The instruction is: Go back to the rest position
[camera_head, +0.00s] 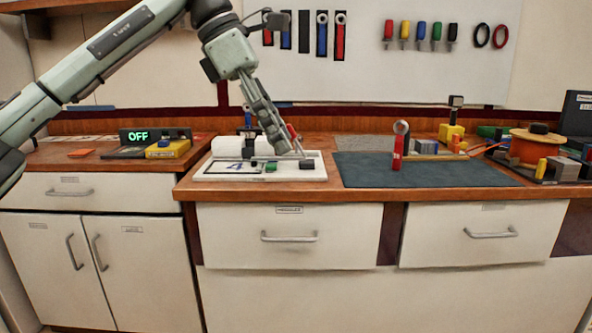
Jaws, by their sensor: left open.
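My left arm comes in from the upper left. My left gripper (296,153) is open and points down over the white board (216,173) on the wooden bench. The board carries a green block (271,168), a dark block (306,164) and a taller dark fixture (248,140) with blue parts. The fingertips are close above the board near the dark block; I cannot tell whether they touch anything. A red part (291,131) shows just beside the fingers. My right gripper is not in view.
A display (141,135) reading OFF and a yellow box (168,149) stand on the left bench. A red tool (398,150) stands upright on the dark mat (440,173). An orange spool (536,148) and several small parts crowd the right. Tools hang on the back panel (440,70).

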